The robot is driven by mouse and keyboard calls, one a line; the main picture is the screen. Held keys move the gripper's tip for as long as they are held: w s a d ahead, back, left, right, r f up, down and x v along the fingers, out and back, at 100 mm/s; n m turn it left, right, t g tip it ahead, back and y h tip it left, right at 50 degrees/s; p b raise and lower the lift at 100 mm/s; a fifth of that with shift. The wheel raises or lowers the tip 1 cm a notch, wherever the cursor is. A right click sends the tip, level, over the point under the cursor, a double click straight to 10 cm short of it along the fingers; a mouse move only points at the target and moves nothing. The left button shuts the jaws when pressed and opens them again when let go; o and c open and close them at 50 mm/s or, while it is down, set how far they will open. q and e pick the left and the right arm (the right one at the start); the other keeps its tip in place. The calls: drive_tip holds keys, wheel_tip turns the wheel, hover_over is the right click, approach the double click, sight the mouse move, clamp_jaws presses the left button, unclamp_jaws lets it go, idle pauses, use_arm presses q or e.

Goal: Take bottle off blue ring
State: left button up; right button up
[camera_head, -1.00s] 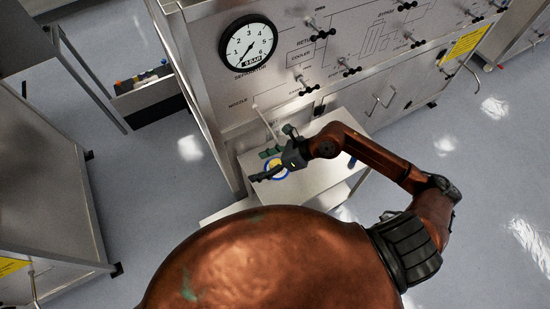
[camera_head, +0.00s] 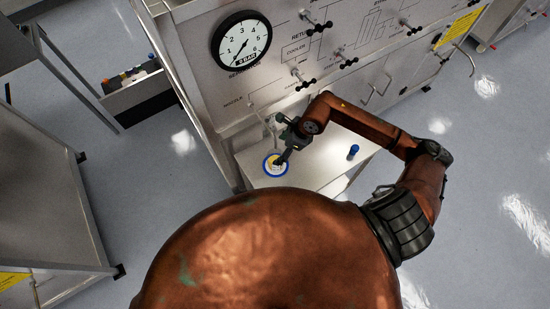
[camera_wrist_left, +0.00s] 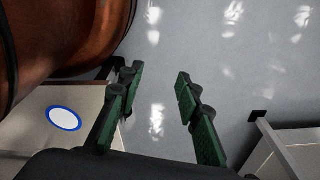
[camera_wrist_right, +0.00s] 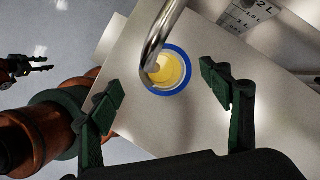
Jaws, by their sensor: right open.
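The bottle (camera_wrist_right: 166,68), round with yellow contents, stands inside the blue ring (camera_wrist_right: 183,86) on a pale bench. A curved metal tube partly covers it in the right wrist view. In the head view the ring (camera_head: 267,172) is partly hidden by my right gripper (camera_head: 281,141). My right gripper (camera_wrist_right: 162,84) is open, with its fingers apart on either side of the bottle in its wrist view and nothing between them. My left gripper (camera_wrist_left: 160,75) is open and empty over the floor. A blue ring with a white middle (camera_wrist_left: 64,118) lies on a surface at left in that view.
The curved metal tube (camera_wrist_right: 157,38) hangs over the bottle. A small blue object (camera_head: 353,152) stands on the bench (camera_head: 318,165) to the right. The steel panel with a gauge (camera_head: 241,42) and valves rises behind.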

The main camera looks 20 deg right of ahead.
sight(275, 154)
drive_tip(key=p+x, duration=0.1)
drive_tip(key=x, duration=0.3)
drive_tip(key=shift+a+f, duration=0.15)
drive_tip(key=shift+f, duration=0.3)
drive_tip(key=shift+w+f, duration=0.1)
drive_tip(key=shift+c, duration=1.1)
drive_tip(key=c, duration=0.8)
use_arm(q)
drive_tip(key=shift+s+r, duration=0.6)
drive_tip(key=shift+s, duration=0.3)
use_arm(e)
drive_tip(key=c, duration=0.7)
